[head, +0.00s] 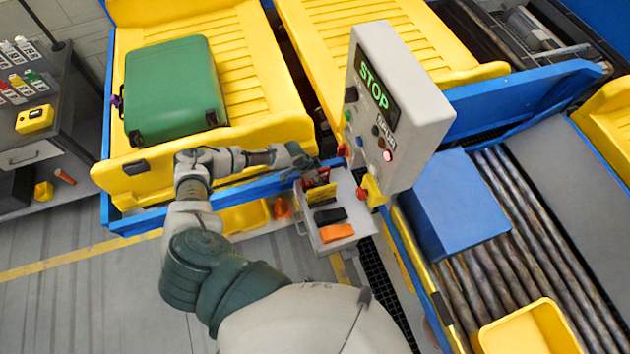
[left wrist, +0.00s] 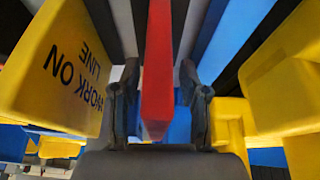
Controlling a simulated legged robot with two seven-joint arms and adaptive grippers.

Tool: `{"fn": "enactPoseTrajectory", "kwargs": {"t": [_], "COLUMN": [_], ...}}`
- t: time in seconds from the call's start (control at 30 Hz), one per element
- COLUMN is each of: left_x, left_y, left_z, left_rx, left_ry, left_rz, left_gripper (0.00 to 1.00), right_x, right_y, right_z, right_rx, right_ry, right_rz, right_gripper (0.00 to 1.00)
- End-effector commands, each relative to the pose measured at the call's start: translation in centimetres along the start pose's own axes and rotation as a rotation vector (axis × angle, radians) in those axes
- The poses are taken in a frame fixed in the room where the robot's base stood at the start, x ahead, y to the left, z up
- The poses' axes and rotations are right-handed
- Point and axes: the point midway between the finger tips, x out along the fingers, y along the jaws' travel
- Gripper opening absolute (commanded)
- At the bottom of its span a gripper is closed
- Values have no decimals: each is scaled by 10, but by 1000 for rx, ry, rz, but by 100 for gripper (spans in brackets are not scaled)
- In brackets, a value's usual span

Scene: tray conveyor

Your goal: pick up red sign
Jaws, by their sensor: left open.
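The red sign (left wrist: 158,60) shows nearly edge-on in the left wrist view, upright between my two fingers. My left gripper (head: 322,168) is open, with one finger on each side of the sign and gaps visible; it also shows in the left wrist view (left wrist: 158,102). In the head view the gripper is over the far end of a small grey tray (head: 352,219), and it and the arm partly hide the sign there. My right gripper is not in view.
A yellow sign reading "WORK ON LINE" (left wrist: 62,70) stands close left of the gripper. The tray also holds black (head: 330,216) and orange (head: 337,233) items. The STOP control box (head: 418,115) stands close right. A green suitcase (head: 172,88) lies on a yellow conveyor tray.

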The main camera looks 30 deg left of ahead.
Motion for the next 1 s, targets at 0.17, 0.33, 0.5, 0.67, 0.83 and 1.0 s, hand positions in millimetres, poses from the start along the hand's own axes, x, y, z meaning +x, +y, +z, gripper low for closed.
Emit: {"fn": "enactPoseTrajectory", "kwargs": {"t": [0.17,0.33,0.5,0.67,0.83,1.0], "left_x": [5,4,6,8,8,7], "left_y": [0,0,0,0,0,0], "left_z": [0,0,1,2,1,1], "left_rx": [0,0,-1,-2,-1,-1], "left_ry": [1,1,0,1,1,2], "left_rz": [-1,0,1,1,0,0], "left_gripper": [44,44,44,44,9,0], "right_x": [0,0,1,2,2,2], "right_y": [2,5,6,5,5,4], "right_z": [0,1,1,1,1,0], "right_rx": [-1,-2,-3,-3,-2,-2], "right_ry": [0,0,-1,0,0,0], "right_rz": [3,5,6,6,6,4], "right_gripper": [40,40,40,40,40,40]}}
